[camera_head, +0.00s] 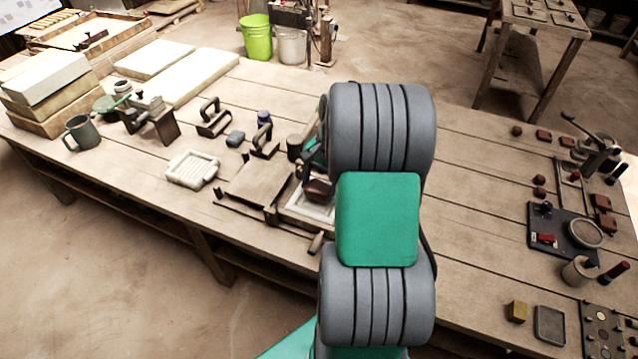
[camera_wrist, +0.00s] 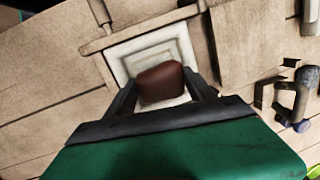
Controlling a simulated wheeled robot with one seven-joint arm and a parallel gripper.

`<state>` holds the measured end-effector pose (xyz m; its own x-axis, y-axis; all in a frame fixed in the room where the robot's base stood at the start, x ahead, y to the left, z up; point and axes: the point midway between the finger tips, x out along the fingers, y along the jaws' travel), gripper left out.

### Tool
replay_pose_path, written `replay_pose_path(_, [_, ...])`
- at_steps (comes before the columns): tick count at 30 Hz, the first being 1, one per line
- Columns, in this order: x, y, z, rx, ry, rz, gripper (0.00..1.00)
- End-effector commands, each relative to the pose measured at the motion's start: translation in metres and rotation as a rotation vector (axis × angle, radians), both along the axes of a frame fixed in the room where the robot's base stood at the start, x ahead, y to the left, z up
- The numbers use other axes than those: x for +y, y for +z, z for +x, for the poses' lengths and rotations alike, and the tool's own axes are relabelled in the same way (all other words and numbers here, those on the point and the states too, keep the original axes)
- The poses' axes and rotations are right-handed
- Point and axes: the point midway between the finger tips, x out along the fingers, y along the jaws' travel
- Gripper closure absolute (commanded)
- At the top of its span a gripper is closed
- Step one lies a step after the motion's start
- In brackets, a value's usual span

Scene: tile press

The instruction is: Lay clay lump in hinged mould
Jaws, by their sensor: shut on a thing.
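The clay lump (camera_wrist: 161,82) is a reddish-brown rounded block. My gripper (camera_wrist: 163,90) is shut on it, with one dark finger at each side. In the wrist view the lump is over the pale stepped recess of the hinged mould (camera_wrist: 122,52); I cannot tell whether it touches the recess floor. In the head view the lump (camera_head: 318,190) shows just left of my arm, over the mould's pale half (camera_head: 303,207). The mould's wooden lid (camera_head: 258,182) lies open to the left. My arm hides the mould's right part.
Dark handled tools (camera_head: 213,118) stand behind. Several small reddish blocks and a dark board (camera_head: 565,240) are at the right. The table between my arm and them is mostly clear.

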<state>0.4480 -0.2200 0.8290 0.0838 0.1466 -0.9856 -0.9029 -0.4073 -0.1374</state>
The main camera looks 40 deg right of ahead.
Motion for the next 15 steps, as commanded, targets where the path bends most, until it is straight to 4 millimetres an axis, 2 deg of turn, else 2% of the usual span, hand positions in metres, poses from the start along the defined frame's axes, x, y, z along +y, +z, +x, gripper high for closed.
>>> replay_pose_path(3, [-0.0004, -0.0093, 0.0008, -0.002, 0.000, -0.001, 0.91])
replay_pose_path(11, [-0.0005, -0.0100, 0.0009, -0.002, 0.000, -0.002, 0.91])
replay_pose_path(12, [-0.0004, -0.0100, 0.0008, -0.002, 0.000, -0.002, 0.35])
replay_pose_path(15, [-0.0004, -0.0100, 0.0007, -0.002, 0.000, -0.002, 0.27])
